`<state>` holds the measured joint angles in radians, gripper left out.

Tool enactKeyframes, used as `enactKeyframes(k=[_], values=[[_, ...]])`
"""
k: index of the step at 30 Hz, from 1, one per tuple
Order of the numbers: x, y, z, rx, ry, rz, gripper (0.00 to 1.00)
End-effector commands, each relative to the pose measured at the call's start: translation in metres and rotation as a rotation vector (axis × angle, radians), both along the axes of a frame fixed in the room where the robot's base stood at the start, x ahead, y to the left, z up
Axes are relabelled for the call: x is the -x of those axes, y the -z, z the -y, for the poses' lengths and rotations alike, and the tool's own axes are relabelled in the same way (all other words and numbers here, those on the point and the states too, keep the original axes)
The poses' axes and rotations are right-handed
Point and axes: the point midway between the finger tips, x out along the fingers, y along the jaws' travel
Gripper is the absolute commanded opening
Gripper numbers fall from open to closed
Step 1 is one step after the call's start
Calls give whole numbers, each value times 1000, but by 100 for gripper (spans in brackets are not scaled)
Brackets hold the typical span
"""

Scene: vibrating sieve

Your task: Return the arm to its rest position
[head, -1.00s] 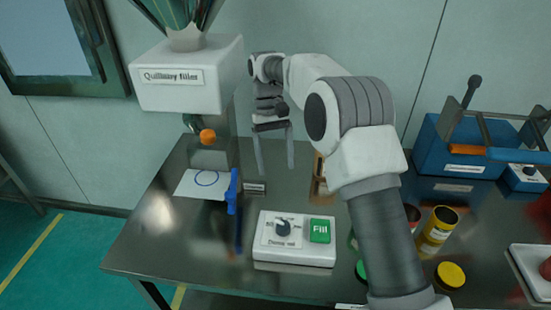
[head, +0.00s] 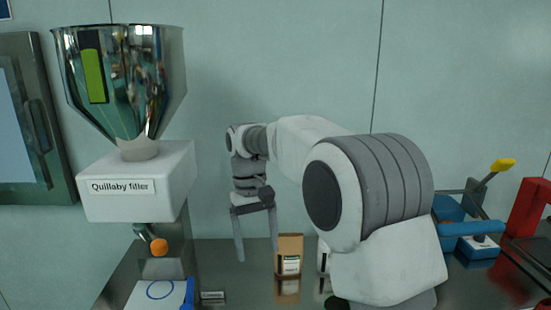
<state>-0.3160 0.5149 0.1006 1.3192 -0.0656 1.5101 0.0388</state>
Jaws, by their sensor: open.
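My gripper (head: 257,250) hangs fingers-down from my bent arm, in the middle of the head view. Its two long fingers are apart, with nothing between them. It is to the right of the Quillaby filler (head: 140,185) and, in the picture, to the left of a brown paper bag (head: 289,254). The gripper appears above the table top, not touching anything that I can see. My arm hides part of the table and wall on the right.
The filler has a steel hopper (head: 120,80), an orange knob (head: 159,247) and a white pad with a blue ring (head: 158,293) below. Blue equipment with a yellow-tipped lever (head: 501,165) and a red frame (head: 527,208) stand at the right. The steel table (head: 235,285) is bare under the gripper.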

Motion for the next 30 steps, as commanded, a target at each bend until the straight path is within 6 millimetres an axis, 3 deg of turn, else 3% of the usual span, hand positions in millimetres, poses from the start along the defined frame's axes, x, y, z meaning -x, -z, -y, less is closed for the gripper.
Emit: enactKeyframes(k=[6, 15, 22, 30], values=[[30, -39, 41, -31, 56, 112, 81], [80, -70, 91, -69, 134, 261, 81], [125, -79, 124, -94, 198, 375, 81], [180, -72, 156, -122, 273, 511, 81]])
